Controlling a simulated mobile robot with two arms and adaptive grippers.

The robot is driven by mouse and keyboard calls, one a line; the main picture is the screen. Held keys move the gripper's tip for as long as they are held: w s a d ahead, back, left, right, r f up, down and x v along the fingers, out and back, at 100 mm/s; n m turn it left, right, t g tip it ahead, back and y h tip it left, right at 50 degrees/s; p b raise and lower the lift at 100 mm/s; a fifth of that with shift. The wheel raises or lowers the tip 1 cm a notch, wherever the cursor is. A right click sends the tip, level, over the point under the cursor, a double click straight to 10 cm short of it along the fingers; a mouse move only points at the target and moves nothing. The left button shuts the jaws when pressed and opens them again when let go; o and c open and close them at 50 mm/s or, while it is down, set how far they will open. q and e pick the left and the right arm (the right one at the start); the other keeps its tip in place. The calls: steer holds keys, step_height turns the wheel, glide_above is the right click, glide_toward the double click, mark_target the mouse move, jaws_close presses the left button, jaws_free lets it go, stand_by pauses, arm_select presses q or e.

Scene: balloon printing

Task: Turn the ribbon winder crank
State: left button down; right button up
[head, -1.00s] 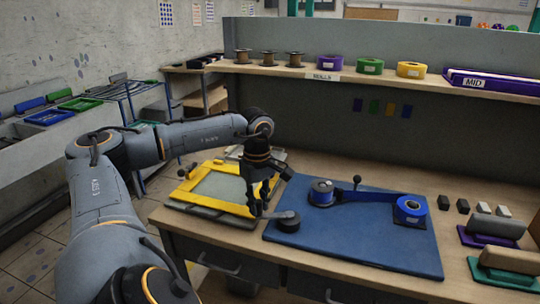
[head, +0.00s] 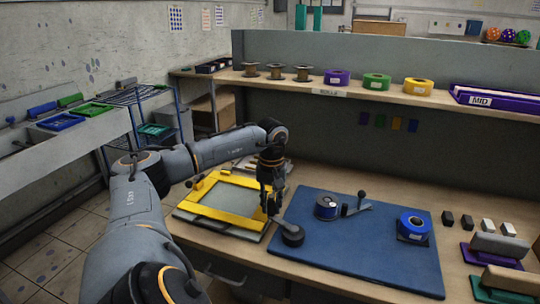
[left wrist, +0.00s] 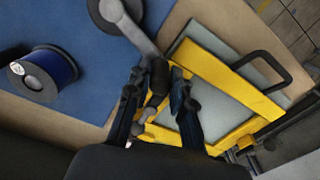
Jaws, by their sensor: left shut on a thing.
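The ribbon winder stands on a blue board (head: 360,262). Its crank has a dark round hub (head: 291,235) at the board's left front and a grey arm reaching left. The left wrist view also shows the hub and grey crank arm (left wrist: 133,32). My left gripper (head: 270,206) is shut on the dark crank handle (left wrist: 158,76), beside the yellow frame. A blue spool (head: 326,206) stands behind the hub, with a grey lever and dark knob (head: 362,195) beside it. A blue ribbon roll (head: 413,225) sits on the right. My right gripper is not in view.
A yellow frame (head: 211,209) on a grey board lies left of the winder. Dark and white blocks (head: 465,221) and stamp-like tools (head: 500,246) stand right. The shelf (head: 350,93) above holds rolls and spools.

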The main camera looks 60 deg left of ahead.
arm_select(q)
steer(key=shift+w+a, duration=0.1)
steer(key=shift+w, duration=0.25)
steer(key=c, duration=1.2)
jaws_free()
steer(key=shift+o, duration=0.2)
step_height(320, 180, up, 12)
